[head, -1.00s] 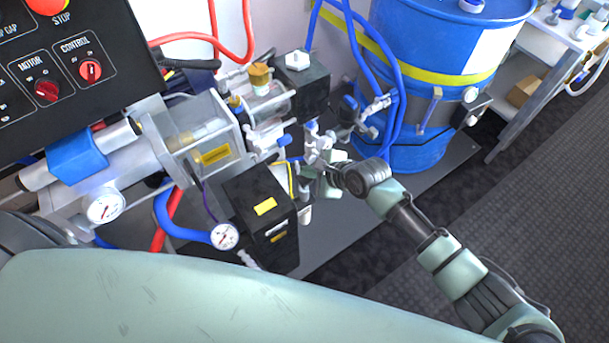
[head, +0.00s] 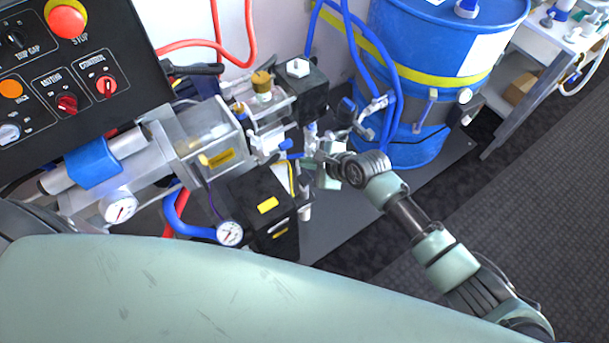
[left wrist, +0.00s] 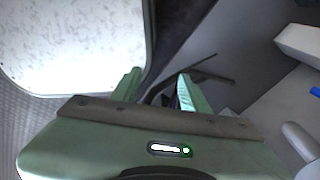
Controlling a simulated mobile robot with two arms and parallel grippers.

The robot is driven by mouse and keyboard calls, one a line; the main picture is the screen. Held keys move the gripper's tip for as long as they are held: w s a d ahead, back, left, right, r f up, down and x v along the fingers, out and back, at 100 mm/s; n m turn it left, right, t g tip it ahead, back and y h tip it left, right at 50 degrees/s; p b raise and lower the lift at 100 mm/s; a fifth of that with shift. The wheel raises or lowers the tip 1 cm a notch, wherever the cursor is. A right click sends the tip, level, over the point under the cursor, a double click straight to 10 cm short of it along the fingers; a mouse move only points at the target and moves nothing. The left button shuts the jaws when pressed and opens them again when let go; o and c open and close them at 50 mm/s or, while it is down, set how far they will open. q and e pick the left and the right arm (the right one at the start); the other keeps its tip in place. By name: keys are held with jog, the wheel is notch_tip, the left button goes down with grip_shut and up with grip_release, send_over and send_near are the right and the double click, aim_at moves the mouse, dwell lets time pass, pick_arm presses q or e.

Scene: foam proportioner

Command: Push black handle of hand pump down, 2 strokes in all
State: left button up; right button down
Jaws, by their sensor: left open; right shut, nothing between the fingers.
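My right gripper (head: 317,164) is beside the small metal fittings at the right end of the machine, in the head view. It is shut with nothing between its fingers; its wrist partly hides it, and I cannot tell whether it touches anything. I cannot make out the hand pump's black handle for certain near it. A dark grip-like bar (head: 196,69) lies behind the machine beside the control panel; I cannot tell whether it belongs to the pump. My left gripper (left wrist: 160,92) is open and empty in the left wrist view, with thin dark parts beyond its fingers.
A blue drum (head: 440,60) stands behind my right gripper, with blue hoses (head: 392,95) beside it. A black box (head: 262,200) and a gauge (head: 230,233) sit left of the gripper. The control panel (head: 65,75) is at upper left. Carpet at right is clear.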

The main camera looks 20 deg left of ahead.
pick_arm(q)
grip_shut()
dwell(1.8)
